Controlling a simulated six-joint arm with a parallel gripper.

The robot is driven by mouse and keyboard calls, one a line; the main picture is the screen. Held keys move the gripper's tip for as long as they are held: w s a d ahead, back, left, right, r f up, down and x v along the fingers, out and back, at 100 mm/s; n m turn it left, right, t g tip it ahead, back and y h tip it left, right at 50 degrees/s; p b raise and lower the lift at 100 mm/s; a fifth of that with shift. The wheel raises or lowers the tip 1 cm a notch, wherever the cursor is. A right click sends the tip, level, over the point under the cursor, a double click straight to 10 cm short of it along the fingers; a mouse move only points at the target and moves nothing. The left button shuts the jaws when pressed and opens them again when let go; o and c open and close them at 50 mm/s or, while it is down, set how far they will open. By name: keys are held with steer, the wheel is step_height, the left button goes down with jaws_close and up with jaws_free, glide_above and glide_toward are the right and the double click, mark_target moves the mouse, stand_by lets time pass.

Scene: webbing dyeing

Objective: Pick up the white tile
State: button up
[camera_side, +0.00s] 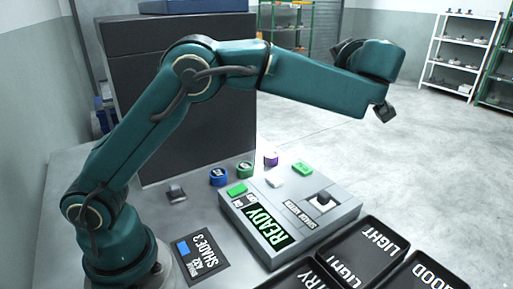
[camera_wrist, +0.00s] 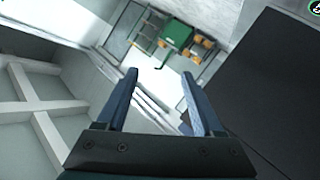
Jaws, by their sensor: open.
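A small white tile (camera_side: 275,182) lies on top of the grey machine (camera_side: 342,212), between two green pieces. Another white patch (camera_side: 323,202) shows in the machine's dark square recess; I cannot tell whether it is a separate tile. My gripper (camera_wrist: 159,76) is open, with two blue fingers apart and nothing between them in the wrist view. In the side view my wrist is raised high, well above and to the right of the machine. The wrist view faces the room, and neither white piece shows in it.
Blue (camera_side: 218,177), green (camera_side: 245,169) and purple (camera_side: 271,159) round pieces stand behind the machine. A small grey block (camera_side: 176,194) and a SHADE 3 card (camera_side: 203,252) lie on the table. Black trays (camera_side: 362,247) sit front right. A dark cabinet (camera_side: 183,100) stands behind.

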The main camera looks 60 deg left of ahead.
mark_target(325, 194)
steer(key=s+d+f+m+g, duration=0.1)
steer(key=s+d+f, duration=0.1)
steer(key=f, duration=0.5)
steer(key=s+d+f+m+g, duration=0.1)
steer(key=d+f, duration=0.3)
steer(key=f, duration=0.4)
steer(key=s+d+f+m+g, duration=0.1)
steer(key=s+d+f+g, duration=0.1)
steer(key=f, duration=0.6)
steer(key=shift+s+d+f+y, duration=0.25)
steer(key=shift+s+d+y, duration=0.15)
steer(key=shift+s+d, duration=0.45)
steer(key=shift+x, duration=2.45)
jaws_close()
